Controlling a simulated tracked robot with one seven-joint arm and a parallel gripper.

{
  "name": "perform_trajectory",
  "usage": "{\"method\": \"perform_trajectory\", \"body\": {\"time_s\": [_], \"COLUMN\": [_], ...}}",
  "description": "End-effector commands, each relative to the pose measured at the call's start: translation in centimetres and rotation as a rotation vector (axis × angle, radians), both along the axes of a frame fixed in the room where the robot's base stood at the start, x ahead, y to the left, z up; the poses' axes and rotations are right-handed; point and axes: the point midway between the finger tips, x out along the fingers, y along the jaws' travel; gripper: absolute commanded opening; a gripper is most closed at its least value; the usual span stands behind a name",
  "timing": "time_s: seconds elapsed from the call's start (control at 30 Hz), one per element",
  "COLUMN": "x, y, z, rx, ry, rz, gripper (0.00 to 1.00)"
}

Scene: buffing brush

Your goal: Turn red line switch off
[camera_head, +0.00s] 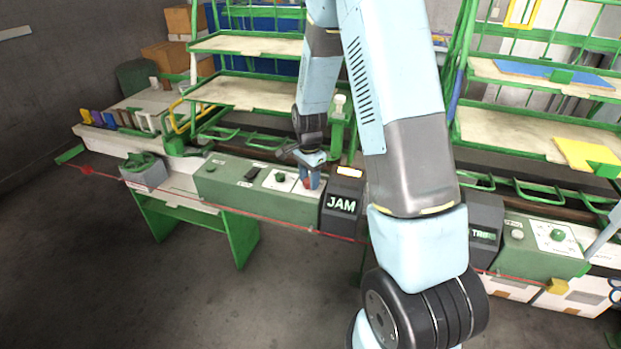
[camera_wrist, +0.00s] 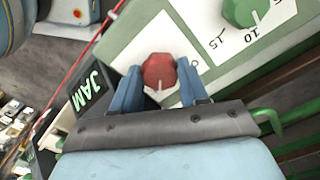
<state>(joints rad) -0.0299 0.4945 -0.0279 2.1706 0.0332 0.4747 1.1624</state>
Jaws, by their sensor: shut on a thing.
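The red line switch (camera_wrist: 159,72) is a round red knob with a pale pointer mark, on a white label plate of a green control box. In the wrist view it sits between the two blue fingers of my gripper (camera_wrist: 159,88), and its pointer mark faces down toward my palm. My gripper is shut on it. In the head view my gripper (camera_head: 310,178) reaches down onto the green control box (camera_head: 235,187), left of the black JAM display. Only a little of the red knob (camera_head: 307,184) shows there between the fingers.
A green dial (camera_wrist: 243,10) with numbers lies beside the switch. The black JAM display (camera_head: 342,202) stands close on the right in the head view. A red line (camera_head: 240,212) runs along the front. Green shelves (camera_head: 250,92) rise behind. Floor in front is clear.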

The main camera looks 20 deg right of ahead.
Motion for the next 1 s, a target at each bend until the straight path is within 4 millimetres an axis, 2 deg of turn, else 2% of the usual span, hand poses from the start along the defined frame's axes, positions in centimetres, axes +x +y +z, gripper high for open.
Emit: {"method": "perform_trajectory", "body": {"time_s": [0.37, 1.0], "x": [-0.25, -0.53], "y": [0.03, 0.06], "z": [-0.07, -0.13], "rx": [-0.002, 0.001], "ry": [0.005, 0.008], "rz": [0.114, 0.696], "gripper": [0.13, 0.13]}}
